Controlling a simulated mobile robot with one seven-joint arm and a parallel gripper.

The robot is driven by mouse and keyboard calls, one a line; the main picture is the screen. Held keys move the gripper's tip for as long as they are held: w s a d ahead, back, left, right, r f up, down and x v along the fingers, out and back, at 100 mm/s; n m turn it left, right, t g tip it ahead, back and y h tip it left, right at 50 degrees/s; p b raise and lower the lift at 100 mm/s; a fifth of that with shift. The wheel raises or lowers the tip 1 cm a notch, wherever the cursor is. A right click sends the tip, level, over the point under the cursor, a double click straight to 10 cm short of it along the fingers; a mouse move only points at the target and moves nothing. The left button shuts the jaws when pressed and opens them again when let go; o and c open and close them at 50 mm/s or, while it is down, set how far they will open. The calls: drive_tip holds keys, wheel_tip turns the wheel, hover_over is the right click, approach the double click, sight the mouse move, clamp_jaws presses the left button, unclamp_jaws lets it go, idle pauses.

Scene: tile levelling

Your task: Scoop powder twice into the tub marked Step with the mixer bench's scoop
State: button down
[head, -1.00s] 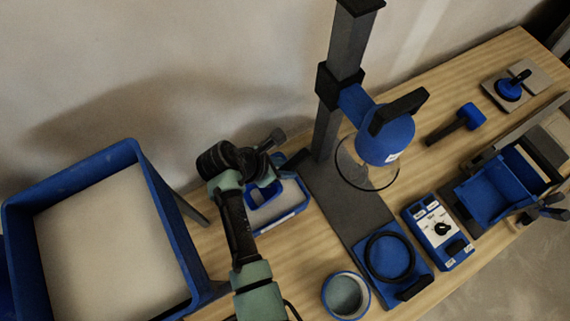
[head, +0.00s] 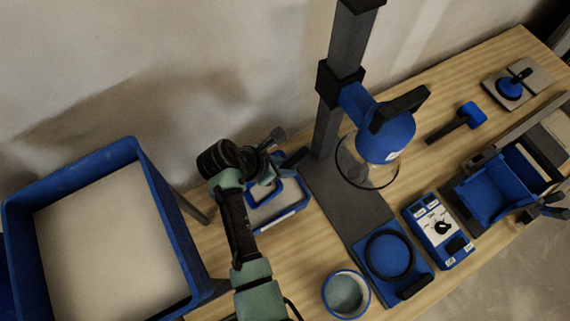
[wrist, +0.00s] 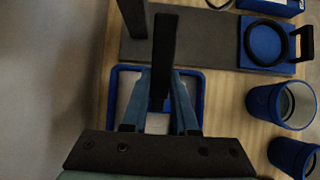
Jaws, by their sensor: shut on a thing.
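My gripper (head: 262,178) is shut on a scoop and hangs over a blue rectangular tub (head: 290,222). The scoop's dark handle (wrist: 165,45) runs up between the two fingers in the wrist view. A blue part (head: 264,193), seemingly the scoop's bowl, shows below the gripper, inside the tub's outline. Whether it touches the pale contents, and whether it holds powder, I cannot tell. The tub's rim also shows around the fingers in the wrist view (wrist: 198,100). It has a white label on its front that is too small to read. A round blue-rimmed tub (head: 346,293) stands at the front.
The mixer stand's dark column (head: 328,120) and blue head (head: 388,142) rise right of the gripper. A blue plate with a black ring (head: 390,256) and a dial box (head: 437,230) stand further right. A large blue bin (head: 160,190) with pale contents is at left.

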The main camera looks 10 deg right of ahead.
drive_tip(key=shift+r, duration=0.15)
wheel_tip(320, 180, up, 7)
drive_tip(key=p, duration=0.8)
drive_tip(key=y+p, duration=0.1)
drive_tip(key=p, duration=0.2)
drive_tip(key=shift+r, duration=0.3)
drive_tip(key=shift+r+g+y+p, duration=0.15)
drive_tip(key=shift+g+y+p, duration=0.25)
drive_tip(key=shift+y+p, duration=0.3)
drive_tip(key=shift+r+g+y+p, duration=0.3)
drive_tip(key=shift+y+p, duration=0.5)
drive_tip(key=shift+p, duration=0.3)
drive_tip(key=shift+r+g+y+p, duration=0.15)
drive_tip(key=shift+g+y+p, duration=0.2)
drive_tip(key=shift+y, duration=0.55)
